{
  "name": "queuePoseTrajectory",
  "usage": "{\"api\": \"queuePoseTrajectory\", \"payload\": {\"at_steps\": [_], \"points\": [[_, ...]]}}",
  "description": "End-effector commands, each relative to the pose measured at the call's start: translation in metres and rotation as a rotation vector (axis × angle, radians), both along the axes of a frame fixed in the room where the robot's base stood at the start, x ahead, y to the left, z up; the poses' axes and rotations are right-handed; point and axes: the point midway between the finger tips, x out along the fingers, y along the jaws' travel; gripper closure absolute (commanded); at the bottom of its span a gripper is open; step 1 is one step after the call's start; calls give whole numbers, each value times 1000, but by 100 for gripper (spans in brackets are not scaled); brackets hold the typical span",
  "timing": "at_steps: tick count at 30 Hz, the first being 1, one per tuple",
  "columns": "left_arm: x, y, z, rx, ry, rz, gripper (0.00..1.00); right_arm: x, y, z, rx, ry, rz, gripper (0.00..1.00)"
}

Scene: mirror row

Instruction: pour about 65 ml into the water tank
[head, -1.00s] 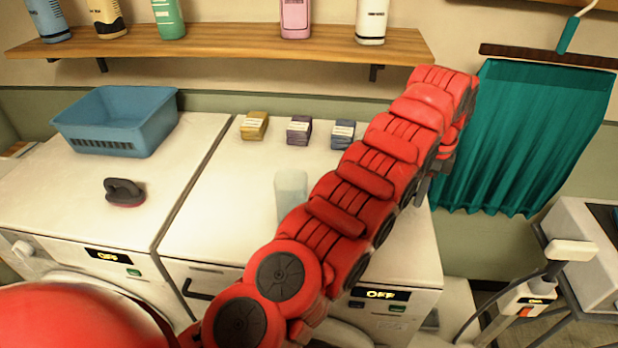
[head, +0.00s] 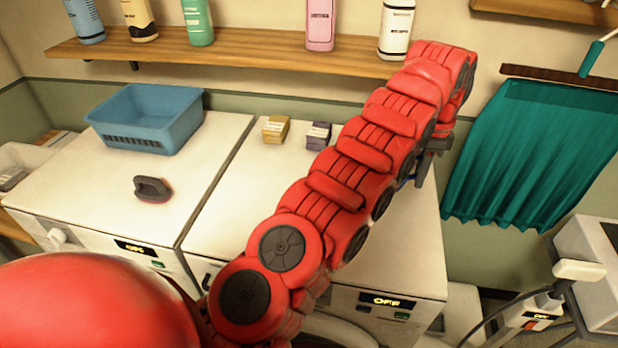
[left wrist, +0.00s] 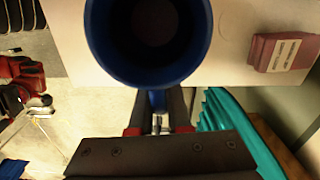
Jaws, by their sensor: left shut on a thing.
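My left gripper (left wrist: 158,125) is shut on a blue round vessel (left wrist: 150,35), which looks like a jug held by its handle. In the left wrist view I look down into its dark mouth; the liquid level cannot be told. My right gripper is not in view.
Two white machines stand side by side; a blue basket (head: 147,118) and a dark-handled object (head: 152,188) sit on the left one. Small boxes (head: 276,129) stand at the back of the right one. A shelf with bottles (head: 320,25) and a teal cloth (head: 535,150) are behind.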

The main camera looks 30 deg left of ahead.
Motion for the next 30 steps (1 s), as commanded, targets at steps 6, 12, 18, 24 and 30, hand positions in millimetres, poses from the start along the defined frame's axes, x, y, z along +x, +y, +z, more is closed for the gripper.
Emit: {"api": "queuePoseTrajectory", "payload": {"at_steps": [6,12,18,24,30], "points": [[3,43,51,-1,0,274,100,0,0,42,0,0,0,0],[3,70,76,1,1,462,100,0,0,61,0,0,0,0],[3,86,90,1,0,575,100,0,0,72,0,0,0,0],[2,95,87,2,0,638,100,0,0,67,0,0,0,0],[2,95,70,2,1,636,100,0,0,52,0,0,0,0]]}}
